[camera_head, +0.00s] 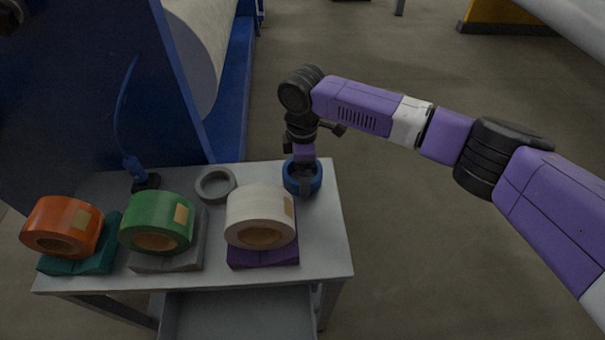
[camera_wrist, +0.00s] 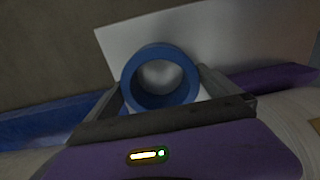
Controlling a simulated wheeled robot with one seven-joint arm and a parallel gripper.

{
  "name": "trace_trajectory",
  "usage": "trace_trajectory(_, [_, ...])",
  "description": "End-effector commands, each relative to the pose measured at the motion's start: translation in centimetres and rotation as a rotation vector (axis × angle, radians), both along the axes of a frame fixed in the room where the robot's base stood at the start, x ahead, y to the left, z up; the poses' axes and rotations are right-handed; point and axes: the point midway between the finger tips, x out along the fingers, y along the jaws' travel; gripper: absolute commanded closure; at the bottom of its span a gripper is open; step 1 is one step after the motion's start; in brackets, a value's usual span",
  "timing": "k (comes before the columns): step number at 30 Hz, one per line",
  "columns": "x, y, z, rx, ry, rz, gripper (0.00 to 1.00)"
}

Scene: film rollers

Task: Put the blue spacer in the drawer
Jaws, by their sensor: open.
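The blue spacer (camera_head: 316,181) is a ring lying on the table's far right part. In the wrist view the blue spacer (camera_wrist: 159,77) shows between my two fingers, its hole facing the camera. My gripper (camera_head: 303,182) is over the spacer, pointing down, with its fingers open on either side of it. In the wrist view my gripper (camera_wrist: 160,85) has a finger at the left and right of the ring; whether they touch it I cannot tell. The drawer (camera_head: 240,315) under the table's front edge is pulled out, and the visible part of its inside looks empty.
The grey table (camera_head: 325,240) also holds a grey ring (camera_head: 215,184), an orange roll (camera_head: 62,226), a green roll (camera_head: 157,222) and a white roll (camera_head: 260,216) on stands. A blue machine (camera_head: 95,90) rises behind.

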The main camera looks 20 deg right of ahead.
Motion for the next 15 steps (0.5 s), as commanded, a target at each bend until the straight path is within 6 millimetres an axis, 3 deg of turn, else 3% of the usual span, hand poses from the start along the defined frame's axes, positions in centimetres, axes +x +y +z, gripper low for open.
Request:
trace_trajectory(3, [-0.01,0.03,0.00,0.000,0.000,0.000,0.00])
trace_trajectory(12, [-0.02,0.03,0.01,0.000,0.001,0.000,0.59])
trace_trajectory(14, [0.00,0.03,0.06,0.000,0.000,0.000,0.71])
trace_trajectory(15, [0.00,0.03,0.06,0.000,0.000,0.000,0.71])
